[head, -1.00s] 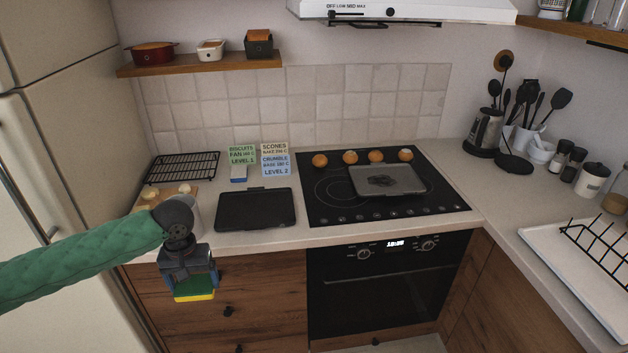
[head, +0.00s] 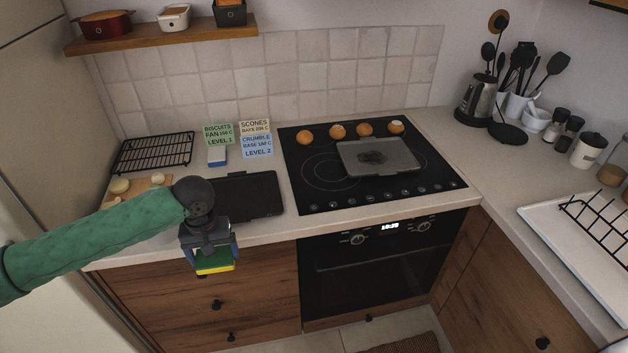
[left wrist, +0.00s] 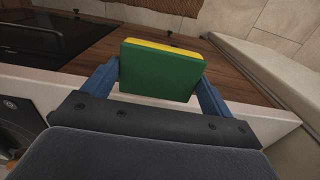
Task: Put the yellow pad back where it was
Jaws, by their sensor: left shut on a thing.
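The yellow pad (head: 217,267) has a green face and a yellow layer. My left gripper (head: 212,256) is shut on it and holds it in front of the drawers, below and before the counter's front edge. In the left wrist view the pad (left wrist: 160,72) sits between the two blue fingers of the left gripper (left wrist: 158,82), green side facing the camera and yellow along the top edge. My right gripper is not in view.
A dark tray (head: 248,196) lies on the counter behind my arm. Nearby are a wire rack (head: 153,152), a board (head: 130,190) with small pale items, and recipe cards (head: 256,140). A grey tray (head: 378,157) lies on the hob, with several round brown items behind it. A white drainer (head: 560,240) is at right.

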